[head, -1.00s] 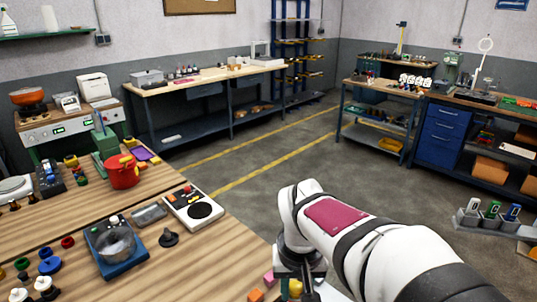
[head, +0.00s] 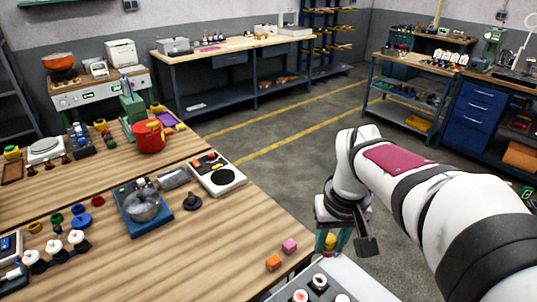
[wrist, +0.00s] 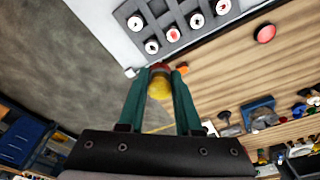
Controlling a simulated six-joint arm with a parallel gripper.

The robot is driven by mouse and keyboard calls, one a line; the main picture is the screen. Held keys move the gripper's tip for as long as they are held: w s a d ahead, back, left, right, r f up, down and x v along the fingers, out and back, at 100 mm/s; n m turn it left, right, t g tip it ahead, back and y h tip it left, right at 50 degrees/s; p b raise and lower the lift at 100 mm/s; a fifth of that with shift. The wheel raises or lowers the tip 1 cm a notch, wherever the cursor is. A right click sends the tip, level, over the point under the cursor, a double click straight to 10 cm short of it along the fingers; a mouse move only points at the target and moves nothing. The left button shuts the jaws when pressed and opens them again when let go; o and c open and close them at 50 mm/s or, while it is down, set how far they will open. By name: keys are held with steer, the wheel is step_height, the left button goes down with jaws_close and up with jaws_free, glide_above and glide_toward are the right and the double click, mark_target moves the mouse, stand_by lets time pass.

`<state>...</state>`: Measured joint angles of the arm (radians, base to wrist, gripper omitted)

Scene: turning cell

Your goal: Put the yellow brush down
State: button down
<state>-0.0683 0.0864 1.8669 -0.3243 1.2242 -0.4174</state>
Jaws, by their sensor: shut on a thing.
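My gripper (head: 332,243) has teal fingers and is near the right edge of the wooden table, over or beside a white surface. It is shut on the yellow brush (head: 330,240), of which only a small yellow part shows in the head view. In the wrist view the yellow brush (wrist: 160,88) sits between the fingertips of my gripper (wrist: 160,72), with a dark red part at its far end. The fingers hide its sides. I cannot tell whether it touches anything below.
A grey tray (wrist: 142,10) with several white and red round pieces lies on the white surface (head: 365,283).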

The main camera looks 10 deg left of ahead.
steer(key=a+f+n, duration=0.2)
steer(key=a+f, duration=0.5)
steer(key=a, duration=0.1)
steer(key=s+a+f+n, duration=0.1)
steer(key=a+f+n, duration=0.1)
steer(key=a+f, duration=0.6)
steer(key=a+f+n+y, duration=0.1)
steer(key=a+f+n, duration=0.2)
steer(key=a+f, duration=0.4)
steer(key=shift+s+a+f, duration=0.1)
steer(key=shift+s+a, duration=0.1)
steer(key=shift+a, duration=0.25)
steer(key=shift+s+a+f, duration=0.1)
steer(key=shift+s+a, duration=0.05)
steer(key=shift+a, duration=0.3)
steer(key=f, duration=0.3)
steer(key=shift+s+a+f, duration=0.1)
steer(key=shift+a+f, duration=0.25)
steer(key=shift+f, duration=0.3)
steer(key=shift+f, duration=0.1)
steer(key=c, duration=0.6)
jaws_free()
